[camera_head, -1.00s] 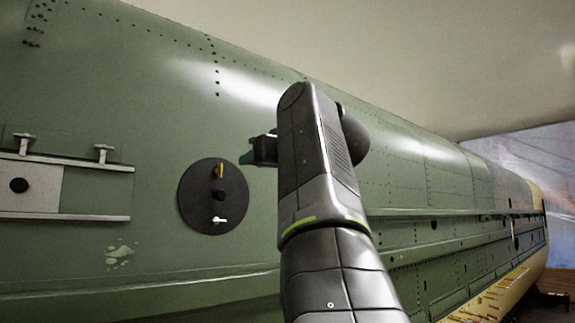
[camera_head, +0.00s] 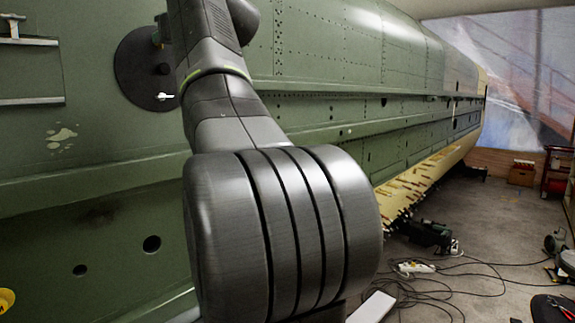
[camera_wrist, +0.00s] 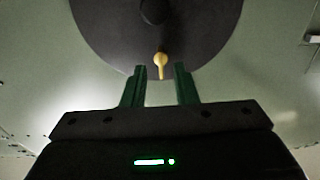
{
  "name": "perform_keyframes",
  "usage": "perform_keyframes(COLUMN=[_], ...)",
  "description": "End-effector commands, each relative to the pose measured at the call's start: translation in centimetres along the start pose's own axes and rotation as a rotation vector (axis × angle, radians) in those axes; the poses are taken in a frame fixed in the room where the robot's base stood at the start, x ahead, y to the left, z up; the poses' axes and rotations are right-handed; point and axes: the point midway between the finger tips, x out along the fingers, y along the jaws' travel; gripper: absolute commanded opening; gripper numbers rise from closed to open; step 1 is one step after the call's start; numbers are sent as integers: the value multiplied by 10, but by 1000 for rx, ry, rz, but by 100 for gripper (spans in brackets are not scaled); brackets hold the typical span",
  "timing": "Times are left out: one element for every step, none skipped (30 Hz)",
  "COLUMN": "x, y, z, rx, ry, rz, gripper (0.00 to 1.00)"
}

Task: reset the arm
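My gripper (camera_wrist: 160,72) is open in the wrist view, its two green fingers apart and pointing at a dark round disc (camera_wrist: 95,28) on the fuselage. A small yellow peg or handle (camera_wrist: 160,62) on the disc shows in line with the gap between the fingertips, with space on both sides; I cannot tell how far beyond them it is. In the head view, the disc (camera_head: 135,75) is partly behind my arm, which also mostly hides the gripper. A small white handle (camera_head: 165,96) shows low on the disc.
The green fuselage (camera_head: 100,150) fills the left and runs back to the right. Rails (camera_head: 30,100) stick out at the upper left. On the floor at right lie cables (camera_head: 440,290), a power strip (camera_head: 415,267) and a dark-green tool (camera_head: 425,233). Some floor between is clear.

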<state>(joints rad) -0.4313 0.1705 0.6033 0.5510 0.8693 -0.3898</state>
Motion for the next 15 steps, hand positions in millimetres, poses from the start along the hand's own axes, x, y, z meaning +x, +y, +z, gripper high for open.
perform_keyframes(x=[7, 10, 13, 16, 17, 19, 20, 20, 20, 20, 20, 20, 20, 20, 20], y=[0, 0, 0, 0, 0, 0, 0, 0, 0, 0, 0, 0, 0, 0, 0], z=[-2, -1, -1, -1, -1, -1, 0, 0, 0, 0, 0, 0, 0, 0, 0], rx=[0, 0, 0, 0, 0, 0, 0, 0, 2, 4, 5, 6, 6, 6, 6], ry=[-1, -2, -2, -1, -1, 0, 0, 0, 0, 0, 0, 0, 0, 0, 0], rz=[-1, -1, -1, -1, -1, 0, 0, 0, 0, 0, 0, 0, 0, 0, 0], gripper=[26, 26, 26, 26, 26, 26, 26, 26, 26, 26, 26, 26, 26, 26, 26])
